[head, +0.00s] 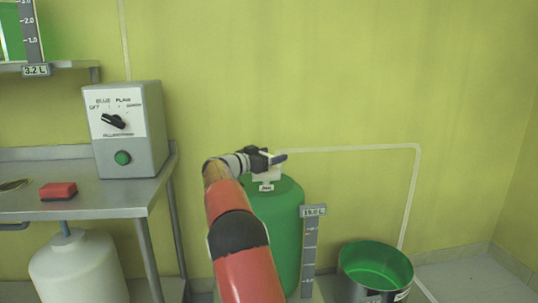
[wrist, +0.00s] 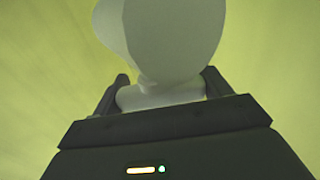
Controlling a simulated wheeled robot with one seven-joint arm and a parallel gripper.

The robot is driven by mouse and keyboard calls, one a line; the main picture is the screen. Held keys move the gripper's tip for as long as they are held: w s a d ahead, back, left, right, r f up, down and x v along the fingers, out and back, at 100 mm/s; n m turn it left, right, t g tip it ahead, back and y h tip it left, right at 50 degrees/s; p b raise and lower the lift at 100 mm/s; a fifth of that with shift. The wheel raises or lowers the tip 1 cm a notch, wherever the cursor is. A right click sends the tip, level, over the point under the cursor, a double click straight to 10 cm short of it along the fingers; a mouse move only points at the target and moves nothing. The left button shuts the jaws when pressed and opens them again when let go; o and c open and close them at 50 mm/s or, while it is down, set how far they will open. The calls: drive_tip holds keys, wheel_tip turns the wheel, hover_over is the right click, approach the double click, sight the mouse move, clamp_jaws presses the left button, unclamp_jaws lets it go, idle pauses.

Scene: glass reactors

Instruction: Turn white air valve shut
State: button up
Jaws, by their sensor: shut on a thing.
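A white valve (head: 267,174) sits on top of the green tank (head: 284,215) in the head view, with a small label on its front. A thin white pipe runs from it along the wall. My gripper (head: 270,156) is at the valve's top, with my arm reaching up in front of the tank. In the wrist view, the white valve (wrist: 170,45) fills the upper middle, and its lower part lies between the two dark fingers of my gripper (wrist: 162,92). My gripper is shut on it. The handle's exact angle cannot be told.
A grey control box (head: 128,130) with a black knob and green button stands on the metal table (head: 105,199) at left. A red block (head: 58,190) lies there too. A white tank (head: 78,270) stands below. A bucket of green liquid (head: 375,265) is at lower right.

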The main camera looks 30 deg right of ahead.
drive_tip(key=shift+r+m+g, duration=0.15)
drive_tip(key=shift+m+g, duration=0.85)
drive_tip(key=shift+g, duration=0.6)
drive_tip(key=shift+s+g, duration=0.15)
drive_tip(key=shift+g, duration=0.15)
drive_tip(key=o, duration=1)
drive_tip(key=shift+w+a, duration=0.15)
drive_tip(key=shift+a, duration=1.8)
drive_tip(key=shift+w+a, duration=0.15)
drive_tip(key=shift+a, duration=1.8)
drive_tip(key=shift+c, duration=0.2)
